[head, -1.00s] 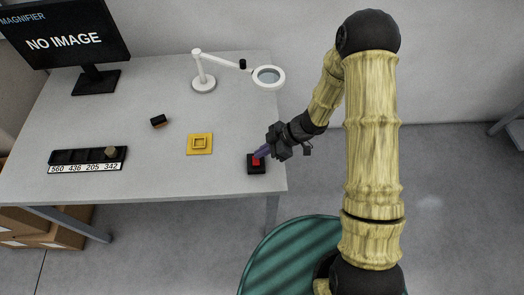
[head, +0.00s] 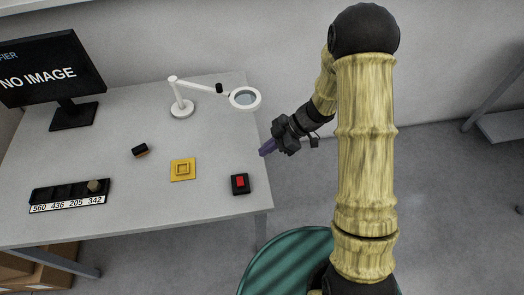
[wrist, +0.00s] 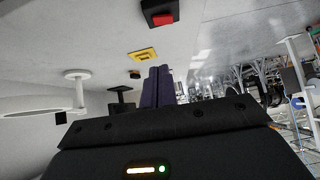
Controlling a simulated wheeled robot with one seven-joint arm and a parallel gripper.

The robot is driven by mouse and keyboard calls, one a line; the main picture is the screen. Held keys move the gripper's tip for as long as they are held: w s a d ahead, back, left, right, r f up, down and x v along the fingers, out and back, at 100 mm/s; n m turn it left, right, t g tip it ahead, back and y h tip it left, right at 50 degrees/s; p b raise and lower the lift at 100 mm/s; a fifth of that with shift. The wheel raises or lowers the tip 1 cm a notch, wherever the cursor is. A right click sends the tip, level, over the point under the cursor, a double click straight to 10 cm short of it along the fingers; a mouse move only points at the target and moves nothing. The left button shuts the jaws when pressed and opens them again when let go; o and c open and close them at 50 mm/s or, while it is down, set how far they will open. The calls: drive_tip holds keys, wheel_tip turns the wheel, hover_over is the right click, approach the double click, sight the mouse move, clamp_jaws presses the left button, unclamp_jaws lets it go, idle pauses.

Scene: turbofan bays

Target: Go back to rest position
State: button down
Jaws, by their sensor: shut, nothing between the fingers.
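My gripper (head: 267,147) is shut and empty, its purple fingers together, just off the right edge of the table, apart from everything on it. The fingers also show in the wrist view (wrist: 157,86). The red button on its black base (head: 240,183) sits near the table's front right corner, below and left of the fingers. It also shows at the top of the wrist view (wrist: 162,18). My arm stands bent upright at the right of the head view.
The table (head: 140,205) holds a white magnifier lamp (head: 182,108), a yellow square plate (head: 183,169), a small dark block (head: 140,150), a black numbered tray (head: 65,192) and a monitor (head: 50,73) reading NO IMAGE. Open floor (head: 440,200) lies to the right.

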drive_tip(key=shift+a, duration=0.1)
idle(0.3)
drive_tip(key=w+d+r+m+t+h, duration=0.2)
drive_tip(key=w+d+r+m+t, duration=0.25)
drive_tip(key=w+t, duration=0.2)
drive_tip(key=d+r+m+t+h, duration=0.3)
drive_tip(key=d+r+m+h, duration=0.15)
drive_tip(key=d+m, duration=0.2)
drive_tip(key=s+d+r+m+g+h, duration=0.1)
drive_tip(key=s+m, duration=0.3)
drive_tip(key=s, duration=0.4)
drive_tip(key=s+d+r+m+g+h, duration=0.1)
drive_tip(key=s+d+r+m+g, duration=0.1)
drive_tip(key=s, duration=0.7)
drive_tip(key=d+m+g, duration=0.1)
drive_tip(key=d+m, duration=0.1)
drive_tip(key=m, duration=0.1)
drive_tip(key=shift+r+g, duration=0.3)
drive_tip(key=shift+g, duration=0.05)
drive_tip(key=shift+d, duration=0.1)
